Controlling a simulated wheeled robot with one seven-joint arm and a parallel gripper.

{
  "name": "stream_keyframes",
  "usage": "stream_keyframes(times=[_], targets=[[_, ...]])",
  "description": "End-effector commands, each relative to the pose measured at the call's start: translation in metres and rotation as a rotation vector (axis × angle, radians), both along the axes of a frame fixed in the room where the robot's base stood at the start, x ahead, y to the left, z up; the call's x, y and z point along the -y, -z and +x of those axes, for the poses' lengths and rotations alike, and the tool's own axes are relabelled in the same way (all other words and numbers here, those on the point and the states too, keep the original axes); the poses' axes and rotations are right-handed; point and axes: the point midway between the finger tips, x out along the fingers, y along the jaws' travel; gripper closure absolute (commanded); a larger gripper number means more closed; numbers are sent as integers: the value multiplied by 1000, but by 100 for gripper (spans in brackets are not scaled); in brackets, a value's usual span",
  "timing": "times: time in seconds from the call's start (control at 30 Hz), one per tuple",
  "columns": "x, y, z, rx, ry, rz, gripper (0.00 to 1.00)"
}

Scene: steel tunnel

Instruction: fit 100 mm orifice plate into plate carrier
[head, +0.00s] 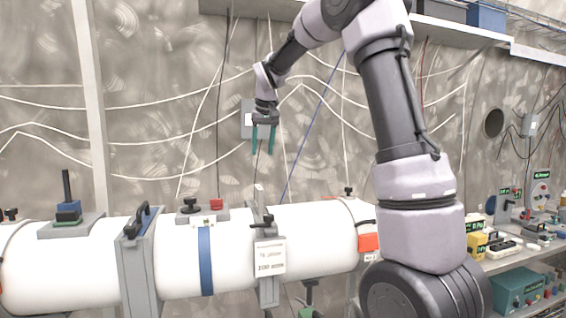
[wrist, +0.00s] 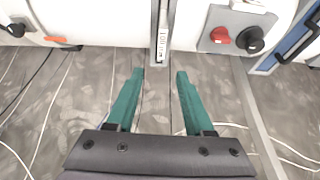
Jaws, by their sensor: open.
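The plate carrier (head: 268,272) is a grey upright frame clamped across a white pipe, with a white label that reads 100 mm. A pale narrow tab (head: 259,194) stands up out of its top; I cannot tell whether it belongs to the orifice plate. In the wrist view the carrier's narrow top (wrist: 163,36) lies at the upper middle, with small marks on it. My gripper (head: 264,150) hangs above the carrier with its green fingers pointing down, open and empty. The fingertips (wrist: 159,72) are apart from the carrier, with clear space between them. No separate orifice plate can be made out.
The white pipe (head: 180,262) runs across the front, with a blue band, a grey handled flange (head: 137,265) and black and red knobs on top. Cables hang on the wall behind. A shelf of tools and boxes (head: 520,245) stands at the right. The air around my gripper is free.

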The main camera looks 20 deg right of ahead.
Motion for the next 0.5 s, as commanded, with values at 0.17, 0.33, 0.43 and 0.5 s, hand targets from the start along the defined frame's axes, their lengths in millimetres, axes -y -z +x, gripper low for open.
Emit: stream_keyframes(times=[0.17,0.33,0.43,0.5], targets=[[24,-31,-79,45,59,78,48],[41,-38,-171,91,128,165,48],[48,-32,-224,122,167,213,48],[50,-23,-257,141,195,244,48]])
